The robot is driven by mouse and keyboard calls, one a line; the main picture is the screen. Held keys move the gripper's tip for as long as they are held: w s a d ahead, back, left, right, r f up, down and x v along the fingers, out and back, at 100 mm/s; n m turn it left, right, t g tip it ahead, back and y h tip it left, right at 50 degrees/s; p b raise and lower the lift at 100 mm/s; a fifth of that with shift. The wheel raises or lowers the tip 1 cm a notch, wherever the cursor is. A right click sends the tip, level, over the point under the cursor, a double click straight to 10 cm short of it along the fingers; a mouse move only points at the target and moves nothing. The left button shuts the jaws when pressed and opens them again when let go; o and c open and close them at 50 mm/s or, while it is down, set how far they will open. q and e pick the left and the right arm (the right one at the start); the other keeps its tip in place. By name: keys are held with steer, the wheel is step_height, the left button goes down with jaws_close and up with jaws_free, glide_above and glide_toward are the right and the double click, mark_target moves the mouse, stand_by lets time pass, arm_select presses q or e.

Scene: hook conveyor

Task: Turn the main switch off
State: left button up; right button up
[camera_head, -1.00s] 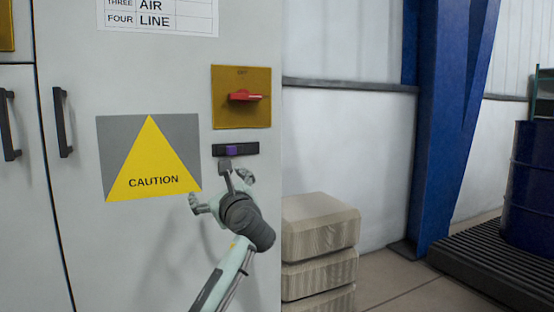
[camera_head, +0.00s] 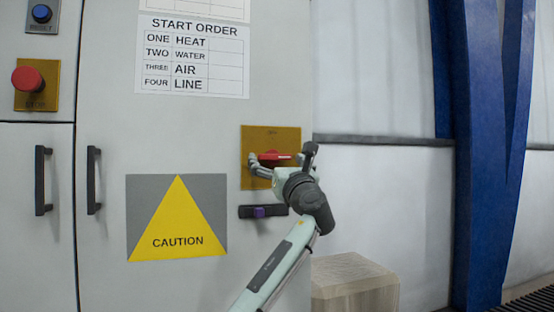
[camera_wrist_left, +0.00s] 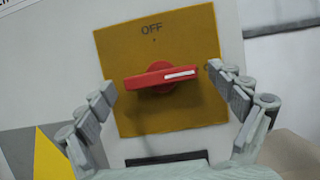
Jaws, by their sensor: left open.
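The main switch is a red rotary handle (camera_head: 273,157) on a yellow plate (camera_head: 256,135) on the light grey cabinet front. In the left wrist view the red handle (camera_wrist_left: 150,80) lies roughly crosswise, its white mark at the right end, with the word OFF above it on the plate (camera_wrist_left: 130,50). My left gripper (camera_head: 281,155) is open in front of the plate. In the left wrist view its fingers stand left and right of the handle, apparently with a gap on each side. My right gripper is in neither view.
A caution sign (camera_head: 205,220) and a start order chart (camera_head: 192,58) are on the cabinet. A red button (camera_head: 28,79) is at left. A pale block (camera_head: 352,280) stands at lower right.

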arm_select(q)
steer(key=c, duration=1.2)
steer(key=shift+o, duration=0.2)
